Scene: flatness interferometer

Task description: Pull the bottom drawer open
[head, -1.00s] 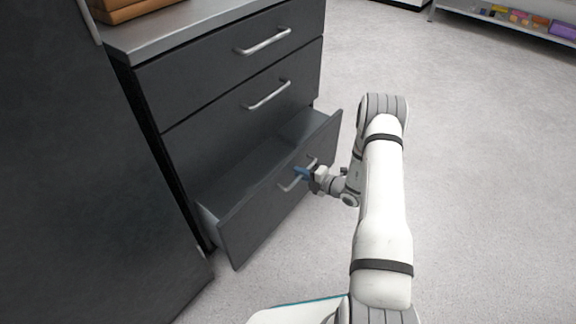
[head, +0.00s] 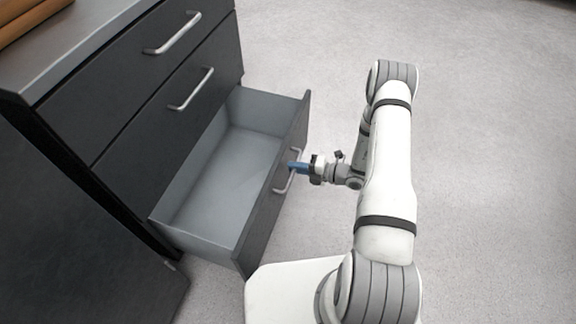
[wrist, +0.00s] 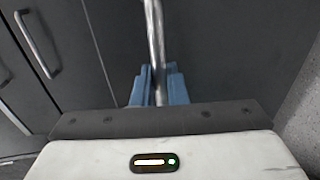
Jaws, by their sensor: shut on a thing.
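The bottom drawer (head: 222,178) stands well out from the dark cabinet in the head view, and its grey inside looks empty. Its front carries a silver bar handle (head: 280,188). My gripper (head: 294,168) is at the middle of that handle, with its blue fingers shut on the bar. In the wrist view the handle (wrist: 154,40) runs down between the blue fingers (wrist: 158,88), one on each side. The fingers hide a short part of the bar.
The middle drawer (head: 160,118) and the top drawer (head: 130,58) above are shut, each with a silver handle. The grey countertop (head: 70,50) holds a brown wooden item (head: 28,18) at the upper left. The floor (head: 480,160) on the right is clear.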

